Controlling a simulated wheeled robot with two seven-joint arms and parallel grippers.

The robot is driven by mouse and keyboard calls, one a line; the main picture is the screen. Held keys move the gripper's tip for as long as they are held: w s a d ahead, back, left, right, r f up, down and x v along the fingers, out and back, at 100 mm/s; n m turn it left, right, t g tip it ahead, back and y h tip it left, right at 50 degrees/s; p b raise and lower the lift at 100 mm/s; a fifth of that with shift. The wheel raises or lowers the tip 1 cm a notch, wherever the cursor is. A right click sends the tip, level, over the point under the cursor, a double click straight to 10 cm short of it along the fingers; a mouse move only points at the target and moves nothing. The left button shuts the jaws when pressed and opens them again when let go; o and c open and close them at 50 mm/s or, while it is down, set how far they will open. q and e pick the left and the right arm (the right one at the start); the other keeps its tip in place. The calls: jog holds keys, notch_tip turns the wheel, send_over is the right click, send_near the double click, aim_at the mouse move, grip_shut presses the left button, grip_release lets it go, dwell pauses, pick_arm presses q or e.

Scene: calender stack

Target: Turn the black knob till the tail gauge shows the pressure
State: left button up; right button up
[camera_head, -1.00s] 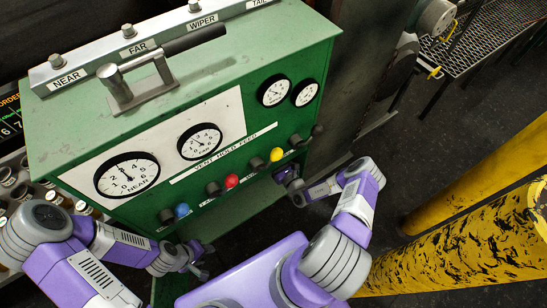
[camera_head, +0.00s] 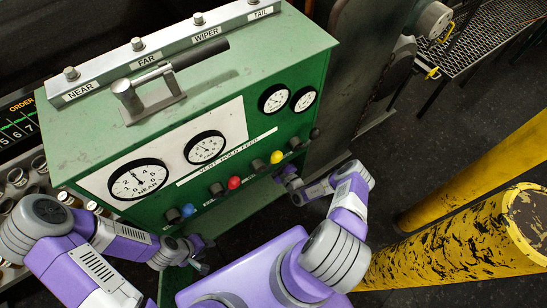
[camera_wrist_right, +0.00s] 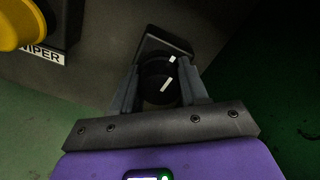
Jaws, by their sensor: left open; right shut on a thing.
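A black knob (camera_wrist_right: 158,82) with white marks sits between the fingers of my right gripper (camera_wrist_right: 160,88) in the right wrist view. The fingers are shut on its two sides. In the head view my right gripper (camera_head: 286,174) is low at the right end of the green cabinet front, where it hides what it holds. Two small white gauges (camera_head: 274,98) and (camera_head: 304,99) sit at the right of the front; their names and exact readings are too small to read. My left gripper (camera_head: 205,255) is open and empty below the cabinet's left knobs.
Blue (camera_head: 188,210), red (camera_head: 234,183) and yellow (camera_head: 276,157) knobs line the green cabinet (camera_head: 215,75). Larger NEAR (camera_head: 138,180) and FAR (camera_head: 204,147) gauges sit to the left. A metal handle (camera_head: 150,95) is on top. Yellow posts (camera_head: 460,245) stand at the right.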

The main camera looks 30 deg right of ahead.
dwell(0.3)
jog(key=o, duration=1.1)
jog(key=shift+c, duration=0.2)
jog(key=s+p, duration=0.1)
jog(key=s, duration=0.6)
jog(key=shift+s+d, duration=0.3)
jog(key=shift+s, duration=0.05)
